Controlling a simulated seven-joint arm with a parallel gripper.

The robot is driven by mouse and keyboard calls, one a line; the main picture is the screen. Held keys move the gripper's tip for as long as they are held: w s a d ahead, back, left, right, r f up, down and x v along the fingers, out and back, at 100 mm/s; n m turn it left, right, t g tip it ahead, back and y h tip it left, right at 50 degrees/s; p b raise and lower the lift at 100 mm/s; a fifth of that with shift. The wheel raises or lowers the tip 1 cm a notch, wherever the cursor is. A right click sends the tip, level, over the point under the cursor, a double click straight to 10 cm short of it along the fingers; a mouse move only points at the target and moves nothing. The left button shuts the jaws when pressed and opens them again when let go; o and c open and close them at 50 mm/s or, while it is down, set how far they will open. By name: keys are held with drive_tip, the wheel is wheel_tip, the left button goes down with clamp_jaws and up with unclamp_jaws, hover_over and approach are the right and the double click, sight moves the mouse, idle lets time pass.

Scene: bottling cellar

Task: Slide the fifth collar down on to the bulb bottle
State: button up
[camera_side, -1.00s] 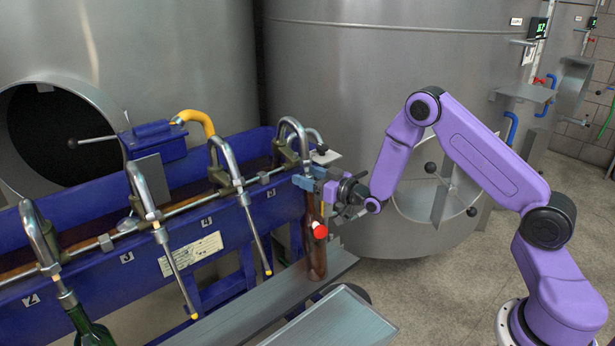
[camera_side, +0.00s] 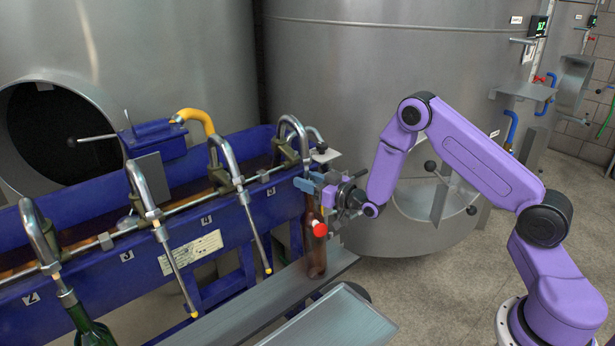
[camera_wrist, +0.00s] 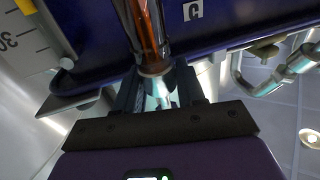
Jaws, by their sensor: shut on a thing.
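The bulb bottle (camera_side: 315,258) is brown glass and stands upright at the right end of the trough, under the last curved filler spout (camera_side: 292,128). In the wrist view its amber neck (camera_wrist: 150,40) runs into a pale metal collar (camera_wrist: 162,88) between my fingers. My gripper (camera_side: 309,186), with blue fingers, is shut on this fifth collar at the top of the bottle. In the side view the fingers hide the collar. The collar's wide end is at the bottle mouth; I cannot tell whether it is fully seated.
The blue trough (camera_side: 205,245) with several other spouts runs left. A green bottle (camera_side: 90,330) stands at lower left. A grey tray (camera_side: 335,325) lies in front, and a steel tank (camera_side: 400,70) stands behind.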

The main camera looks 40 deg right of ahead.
drive_tip(key=shift+f, duration=0.1)
drive_tip(key=o, duration=0.6)
drive_tip(key=shift+s, duration=0.1)
drive_tip(key=v, duration=1.7)
drive_tip(key=shift+s, duration=0.15)
